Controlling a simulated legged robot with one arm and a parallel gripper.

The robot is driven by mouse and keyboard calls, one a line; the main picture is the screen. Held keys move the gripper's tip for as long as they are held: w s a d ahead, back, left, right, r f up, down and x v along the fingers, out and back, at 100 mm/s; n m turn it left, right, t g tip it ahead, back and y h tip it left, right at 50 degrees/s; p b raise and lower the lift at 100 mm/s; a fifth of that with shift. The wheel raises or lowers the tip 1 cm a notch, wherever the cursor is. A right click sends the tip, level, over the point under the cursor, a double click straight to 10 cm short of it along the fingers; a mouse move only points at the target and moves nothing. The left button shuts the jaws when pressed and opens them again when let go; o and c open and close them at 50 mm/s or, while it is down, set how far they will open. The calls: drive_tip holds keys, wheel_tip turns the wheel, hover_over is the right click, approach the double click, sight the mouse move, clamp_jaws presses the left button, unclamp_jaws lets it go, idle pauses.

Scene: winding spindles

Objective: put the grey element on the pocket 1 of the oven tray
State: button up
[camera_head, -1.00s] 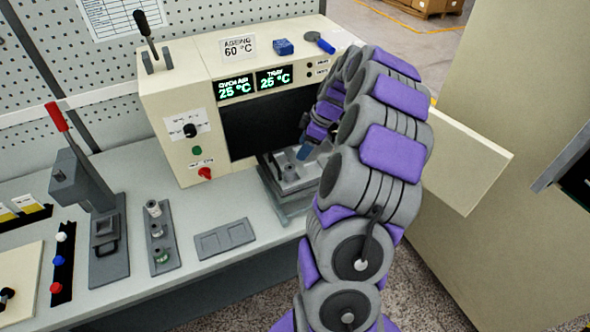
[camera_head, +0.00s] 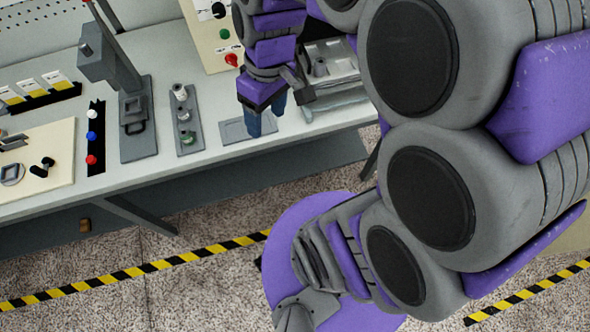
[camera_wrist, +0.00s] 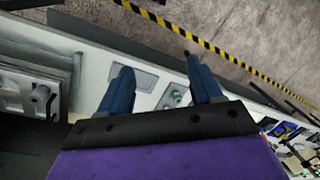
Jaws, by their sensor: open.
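The oven tray (camera_head: 345,48) is a pale grey tray in front of the oven, and part of it shows at the left of the wrist view (camera_wrist: 36,82). A small upright grey element (camera_head: 319,67) stands on its left part; I cannot read pocket numbers. A dark grey strip (camera_head: 191,147) holds several small pieces: a pale grey one (camera_head: 180,92) at the back, a grey one (camera_head: 184,114) in the middle, a green one (camera_head: 187,138) in front. My gripper (camera_head: 265,120) points down above the bench, its blue fingers apart and empty in the wrist view (camera_wrist: 160,88).
A flat grey plate (camera_head: 233,132) lies under and beside my gripper. A lever press (camera_head: 136,115) stands left of the strip. A black strip with coloured knobs (camera_head: 96,165) and a cream board (camera_head: 48,165) lie farther left. The bench's front edge is close.

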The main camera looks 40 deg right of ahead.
drive_tip(key=s+a+f+m+g+h, duration=0.1)
drive_tip(key=s+a+m, duration=0.1)
drive_tip(key=s, duration=1.1)
drive_tip(key=shift+a+f+m+h, duration=0.15)
drive_tip(key=shift+f+m+h, duration=0.2)
drive_tip(key=shift+m, duration=0.55)
drive_tip(key=shift+f+b, duration=0.3)
drive_tip(key=shift+b, duration=0.05)
